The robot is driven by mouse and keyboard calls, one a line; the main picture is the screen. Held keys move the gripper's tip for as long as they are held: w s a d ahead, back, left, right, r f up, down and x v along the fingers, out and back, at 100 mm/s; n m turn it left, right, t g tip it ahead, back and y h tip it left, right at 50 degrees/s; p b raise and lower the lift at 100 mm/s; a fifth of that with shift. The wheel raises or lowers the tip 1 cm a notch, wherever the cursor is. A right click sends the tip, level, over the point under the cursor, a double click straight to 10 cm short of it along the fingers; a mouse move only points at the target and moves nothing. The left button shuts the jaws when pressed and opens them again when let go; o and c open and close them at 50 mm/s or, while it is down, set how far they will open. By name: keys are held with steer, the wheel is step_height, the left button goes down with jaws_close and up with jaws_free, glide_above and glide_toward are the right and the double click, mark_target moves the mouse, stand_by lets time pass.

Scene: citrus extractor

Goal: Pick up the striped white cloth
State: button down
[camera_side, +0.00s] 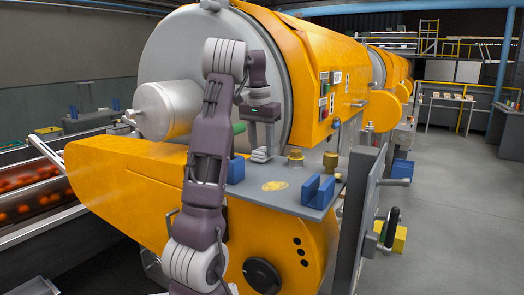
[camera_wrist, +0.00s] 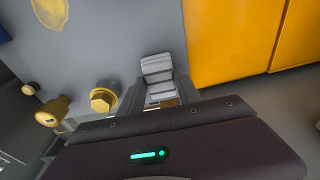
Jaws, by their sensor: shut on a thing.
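The striped white cloth (camera_side: 260,156) is a small folded stack at the grey metal shelf of the orange machine. It also shows in the wrist view (camera_wrist: 157,68), between and just beyond my fingers. My gripper (camera_side: 263,149) points down over it. In the wrist view my gripper (camera_wrist: 158,94) has one finger on each side of the cloth and is shut on it. I cannot tell whether the cloth is clear of the shelf. The lower finger parts are partly hidden by the gripper body in the wrist view.
The grey shelf (camera_side: 305,203) carries a yellow patch (camera_side: 274,185), a brass hex fitting (camera_side: 295,157), a brass knob (camera_side: 331,159) and a blue bracket (camera_side: 318,190). Another blue bracket (camera_side: 236,169) stands left. The large drum and orange housing (camera_side: 300,60) rise close behind my gripper.

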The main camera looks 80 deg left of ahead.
mark_target(261, 149)
steer(key=r, duration=0.3)
steer(key=shift+s+r, duration=0.1)
steer(key=shift+s, duration=0.15)
steer(key=s+a, duration=0.1)
steer(key=s, duration=1.6)
steer(key=shift+s+a, duration=0.25)
steer(key=shift+a, duration=0.05)
